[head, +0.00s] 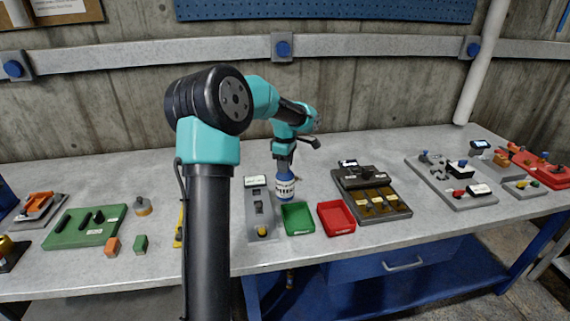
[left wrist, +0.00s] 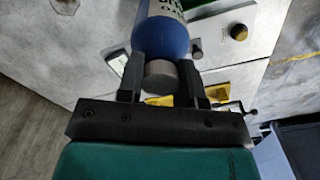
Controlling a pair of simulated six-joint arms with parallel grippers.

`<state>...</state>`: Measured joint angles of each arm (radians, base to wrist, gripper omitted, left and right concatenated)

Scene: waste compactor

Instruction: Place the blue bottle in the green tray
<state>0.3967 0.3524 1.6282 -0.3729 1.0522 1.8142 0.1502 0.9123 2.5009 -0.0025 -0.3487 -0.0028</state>
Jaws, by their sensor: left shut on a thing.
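The blue bottle (head: 285,186) has a white label and stands upright behind the green tray in the head view. My left gripper (head: 284,157) points down from above and is shut on the bottle's top. In the left wrist view, the two dark fingers of the left gripper (left wrist: 160,80) sit on either side of the grey cap, with the bottle's blue body (left wrist: 160,37) beyond. The green tray (head: 298,219) lies on the bench, empty, just in front of the bottle. I cannot tell whether the bottle touches the bench. My right gripper is not in view.
A red tray (head: 336,218) sits right of the green tray. A grey panel (head: 262,222) is close on the left. A dark board with yellow parts (head: 371,191) stands to the right. The bench behind the bottle is clear.

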